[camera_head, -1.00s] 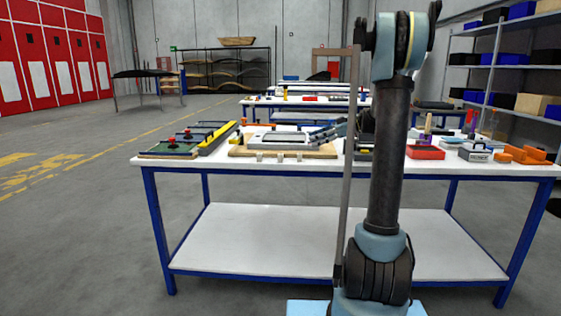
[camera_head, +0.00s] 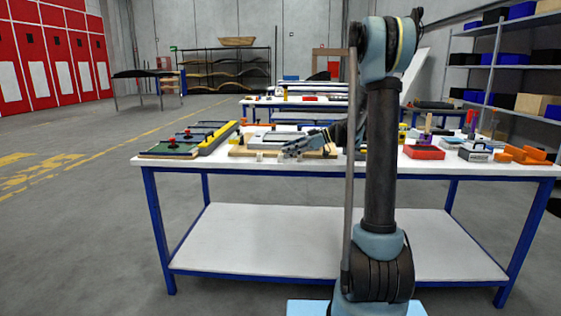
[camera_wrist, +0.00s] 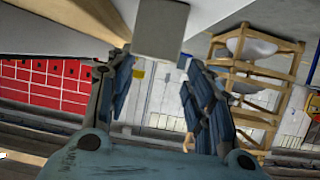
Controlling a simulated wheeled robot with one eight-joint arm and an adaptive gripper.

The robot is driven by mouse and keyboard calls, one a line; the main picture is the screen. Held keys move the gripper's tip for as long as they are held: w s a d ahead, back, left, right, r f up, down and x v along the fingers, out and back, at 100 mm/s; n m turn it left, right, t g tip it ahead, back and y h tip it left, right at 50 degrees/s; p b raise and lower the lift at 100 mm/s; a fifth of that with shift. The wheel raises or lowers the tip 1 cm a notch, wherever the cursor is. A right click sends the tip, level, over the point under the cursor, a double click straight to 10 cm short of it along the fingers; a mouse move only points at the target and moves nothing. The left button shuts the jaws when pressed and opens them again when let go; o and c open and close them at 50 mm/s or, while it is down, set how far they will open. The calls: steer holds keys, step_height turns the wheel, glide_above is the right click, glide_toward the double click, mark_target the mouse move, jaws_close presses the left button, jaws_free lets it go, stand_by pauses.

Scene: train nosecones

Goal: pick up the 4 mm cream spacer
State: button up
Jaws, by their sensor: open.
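Small pale blocks (camera_head: 259,157) stand along the front edge of the worktop; they are too small in the head view to tell which is the 4 mm cream spacer. My gripper (camera_head: 287,150) is low over the front of the table, just right of them. In the wrist view my gripper (camera_wrist: 158,66) has its two blue-grey fingers apart, with nothing between them. A grey-beige block (camera_wrist: 160,28) shows close up at the top centre, beyond the fingertips. I cannot tell whether it is the spacer.
The wrist view also shows a wooden rack (camera_wrist: 255,85) and red cabinets (camera_wrist: 45,83) in the background.

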mark_target(281, 157)
steer(key=x, duration=0.3)
steer(key=shift+s+a+f, duration=0.1)
steer(key=shift+a+f, duration=0.05)
steer(key=shift+f, duration=0.1)
steer(key=shift+c, duration=0.3)
steer(key=c, duration=1)
steer(key=shift+o, duration=0.2)
